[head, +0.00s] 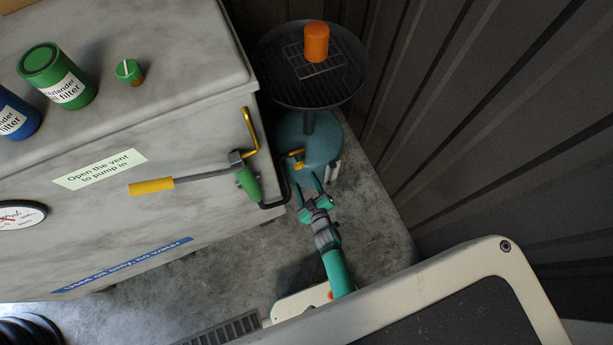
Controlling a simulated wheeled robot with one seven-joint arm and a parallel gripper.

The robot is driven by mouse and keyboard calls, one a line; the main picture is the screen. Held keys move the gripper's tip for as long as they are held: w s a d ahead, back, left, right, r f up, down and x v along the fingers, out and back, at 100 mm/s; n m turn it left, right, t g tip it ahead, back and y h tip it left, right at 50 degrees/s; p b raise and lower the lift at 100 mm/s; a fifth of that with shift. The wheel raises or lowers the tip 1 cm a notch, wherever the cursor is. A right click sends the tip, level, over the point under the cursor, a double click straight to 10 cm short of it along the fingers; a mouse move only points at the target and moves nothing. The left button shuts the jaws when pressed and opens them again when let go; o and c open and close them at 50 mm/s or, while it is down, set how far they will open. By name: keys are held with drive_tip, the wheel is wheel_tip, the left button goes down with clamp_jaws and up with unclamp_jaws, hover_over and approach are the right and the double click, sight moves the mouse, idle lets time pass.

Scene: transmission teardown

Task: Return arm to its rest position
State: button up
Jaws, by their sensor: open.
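My gripper (311,193) is at the end of my teal and grey arm (337,265), in the middle of the head view. Its two teal fingers are spread apart with nothing between them. It is above the floor, just right of the grey cabinet and in front of the teal drum of the drain stand.
The grey cabinet (200,85) carries green and blue filter cans and a lever with a yellow handle (152,186). The drain stand (310,137) has a dark pan (275,60) holding an orange cylinder (316,42). A dark ribbed wall (470,110) bounds the right. Some floor (372,215) is clear.

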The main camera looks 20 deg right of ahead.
drive_tip(key=shift+w, duration=0.15)
drive_tip(key=s+a+r+y, duration=0.1)
drive_tip(key=s+a+r, duration=0.2)
drive_tip(key=s+r, duration=0.45)
drive_tip(key=s+a+r, duration=0.2)
drive_tip(key=s+r, duration=0.5)
drive_tip(key=s, duration=0.2)
drive_tip(key=s+a+r+m+t, duration=0.1)
drive_tip(key=s+a+r, duration=0.3)
drive_tip(key=r, duration=0.6)
drive_tip(key=s+a+r+m, duration=0.4)
drive_tip(key=s+a+r, duration=0.1)
drive_tip(key=r, duration=0.6)
drive_tip(key=shift+a+t, duration=0.35)
drive_tip(key=shift+t, duration=0.05)
